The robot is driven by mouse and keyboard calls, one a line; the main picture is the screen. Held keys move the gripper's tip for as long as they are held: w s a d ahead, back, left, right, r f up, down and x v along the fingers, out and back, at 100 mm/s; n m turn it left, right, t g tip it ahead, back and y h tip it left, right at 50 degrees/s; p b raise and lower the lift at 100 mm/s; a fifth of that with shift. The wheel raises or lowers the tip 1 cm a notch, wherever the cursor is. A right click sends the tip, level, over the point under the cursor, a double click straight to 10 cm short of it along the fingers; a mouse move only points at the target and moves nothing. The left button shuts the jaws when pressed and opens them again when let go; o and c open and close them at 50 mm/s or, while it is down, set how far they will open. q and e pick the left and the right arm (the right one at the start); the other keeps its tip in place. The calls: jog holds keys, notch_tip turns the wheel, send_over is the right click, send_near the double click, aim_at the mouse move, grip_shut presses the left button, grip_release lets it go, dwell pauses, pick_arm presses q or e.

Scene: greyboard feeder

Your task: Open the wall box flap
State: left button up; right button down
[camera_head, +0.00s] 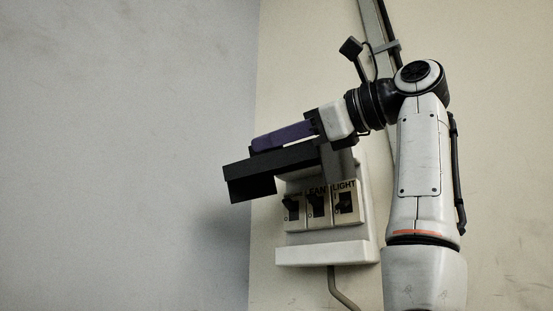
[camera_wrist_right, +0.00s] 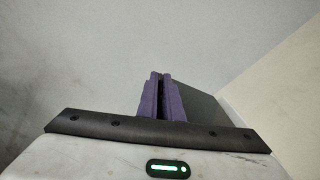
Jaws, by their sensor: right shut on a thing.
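A dark flap (camera_head: 270,165) stands out from the upper part of the box toward the left, raised clear of the switches. My right gripper (camera_head: 256,143), with purple fingers, lies along the flap's upper side and is shut on it. In the right wrist view the purple fingers (camera_wrist_right: 161,78) are close together, with the dark flap (camera_wrist_right: 203,115) beside and behind them. The exact grip contact is hidden. My left gripper is not in view.
A conduit (camera_head: 372,25) runs up the wall above the box, partly behind my right arm. A cable (camera_head: 340,288) leaves the box below. A grey wall (camera_head: 120,150) meets the cream wall at a corner left of the box. The space at left is free.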

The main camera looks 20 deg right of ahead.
notch_tip(320, 180, up, 2)
jog(key=shift+s+r+m, duration=0.1)
jog(key=shift+r+m, duration=0.05)
jog(key=shift+m, duration=0.55)
jog(key=shift+d+r+p, duration=0.15)
jog(key=shift+r+p, duration=0.3)
jog(key=shift+r, duration=0.45)
jog(key=c, duration=2)
grip_release()
jog(key=shift+d, duration=0.1)
jog(key=shift+f, duration=0.1)
jog(key=b+v, duration=0.2)
jog(key=v, duration=0.8)
jog(key=shift+b, duration=0.4)
